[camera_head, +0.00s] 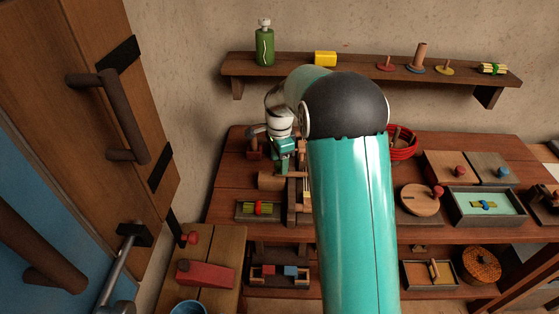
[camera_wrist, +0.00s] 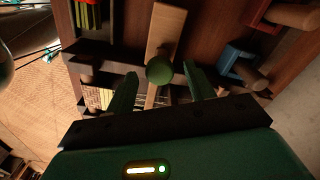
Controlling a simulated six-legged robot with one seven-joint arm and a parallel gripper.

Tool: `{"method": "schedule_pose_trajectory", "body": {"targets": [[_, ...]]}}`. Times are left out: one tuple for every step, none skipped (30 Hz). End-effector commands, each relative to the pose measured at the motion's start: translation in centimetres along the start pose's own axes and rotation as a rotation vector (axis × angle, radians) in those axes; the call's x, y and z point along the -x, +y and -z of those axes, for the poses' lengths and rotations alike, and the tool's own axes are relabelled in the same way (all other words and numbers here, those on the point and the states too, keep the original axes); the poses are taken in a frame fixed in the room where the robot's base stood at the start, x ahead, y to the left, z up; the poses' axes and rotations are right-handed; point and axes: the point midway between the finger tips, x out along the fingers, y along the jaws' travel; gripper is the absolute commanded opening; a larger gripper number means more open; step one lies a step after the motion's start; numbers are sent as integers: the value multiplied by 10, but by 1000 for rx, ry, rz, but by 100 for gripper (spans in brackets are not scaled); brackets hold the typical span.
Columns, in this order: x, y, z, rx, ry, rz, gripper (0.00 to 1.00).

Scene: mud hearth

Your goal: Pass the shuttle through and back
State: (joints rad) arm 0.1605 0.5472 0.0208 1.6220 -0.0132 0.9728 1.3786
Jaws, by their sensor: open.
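My gripper (camera_wrist: 160,72) is open, its green fingers standing on either side of a round green knob (camera_wrist: 158,68). I cannot tell whether they touch it. The knob is in front of a pale wooden bar (camera_wrist: 168,28), which may be the shuttle. Pale strands of a small wooden loom-like frame (camera_wrist: 97,98) show beside the left finger. In the head view my gripper (camera_head: 284,166) points down over the wooden frame (camera_head: 292,212) on the bench. My arm hides much of that frame, and the knob cannot be made out there.
A tray with green and red pieces (camera_head: 243,216) lies left of the frame. A wooden cylinder (camera_head: 270,181) lies close by it. A blue holder (camera_wrist: 238,60) is right of the fingers in the wrist view. A shelf (camera_head: 300,68) runs along the wall behind.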

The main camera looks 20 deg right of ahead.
Motion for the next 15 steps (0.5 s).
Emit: {"method": "schedule_pose_trajectory", "body": {"targets": [[5, 0, 0, 0, 1, 2, 54], [9, -1, 0, 0, 1, 2, 54], [15, -1, 0, 0, 1, 4, 54], [20, -1, 0, 1, 2, 5, 54], [26, -1, 0, 1, 2, 5, 54], [35, -1, 0, 1, 2, 6, 54], [41, -1, 0, 1, 2, 4, 54], [48, -1, 0, 1, 2, 5, 54], [58, -1, 0, 1, 2, 6, 54], [64, -1, 0, 1, 2, 6, 54], [70, -1, 0, 1, 1, 5, 54], [80, -1, 0, 0, 1, 6, 54], [86, -1, 0, 0, 1, 5, 54], [93, -1, 0, -1, 1, 6, 54], [101, -1, 0, -1, 1, 4, 54]]}}
